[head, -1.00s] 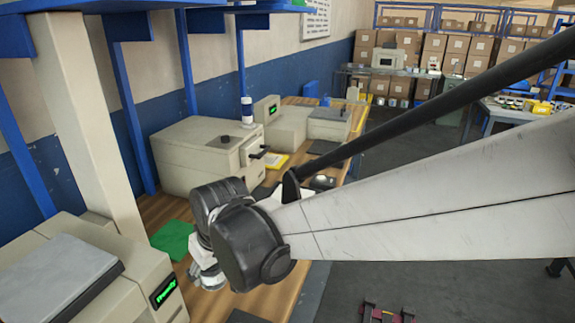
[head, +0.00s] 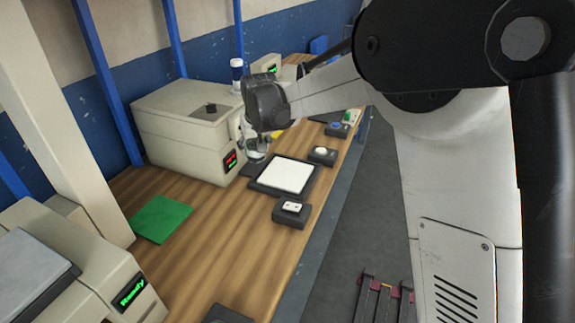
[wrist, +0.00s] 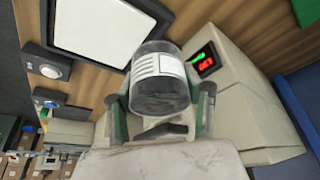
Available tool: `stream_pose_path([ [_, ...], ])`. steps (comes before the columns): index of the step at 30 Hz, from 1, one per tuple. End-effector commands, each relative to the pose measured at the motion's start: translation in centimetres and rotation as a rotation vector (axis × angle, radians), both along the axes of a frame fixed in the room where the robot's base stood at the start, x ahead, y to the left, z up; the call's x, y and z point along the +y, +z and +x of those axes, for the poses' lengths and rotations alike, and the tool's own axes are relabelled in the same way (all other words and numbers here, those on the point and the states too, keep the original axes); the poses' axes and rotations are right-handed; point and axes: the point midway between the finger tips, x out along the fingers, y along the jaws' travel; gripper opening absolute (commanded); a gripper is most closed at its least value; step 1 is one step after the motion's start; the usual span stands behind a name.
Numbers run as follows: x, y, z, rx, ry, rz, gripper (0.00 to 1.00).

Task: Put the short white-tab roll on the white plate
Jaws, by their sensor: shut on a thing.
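The white plate (head: 286,176) is a flat white square in a dark frame on the wooden bench. It also shows at the top of the wrist view (wrist: 103,28). My gripper (wrist: 165,98) is shut on a short dark roll (wrist: 159,100) with a white striped tab on its side. Fingers sit at both sides of the roll. In the head view my gripper (head: 257,143) is beside the plate's far left corner, in front of the beige machine. The roll is small and partly hidden there, and its height above the bench is unclear.
A beige machine (head: 185,130) with a red and green display stands close left of my gripper. Dark button boxes (head: 292,212) line the bench's front edge. A green mat (head: 162,219) lies at left. The bench between mat and plate is clear.

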Motion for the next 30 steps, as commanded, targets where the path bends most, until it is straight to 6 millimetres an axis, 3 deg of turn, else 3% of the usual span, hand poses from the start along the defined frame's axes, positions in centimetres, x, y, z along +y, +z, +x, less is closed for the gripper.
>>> stream_pose_path([
  [15, -7.8, -5.7, 5.4, 0.000, -0.002, 0.001, 0.11],
  [23, -8.9, -6.8, 6.1, 0.000, 0.000, 0.000, 0.11],
  [30, -8.8, -9.8, 6.1, 0.000, 0.000, 0.000, 0.11],
])
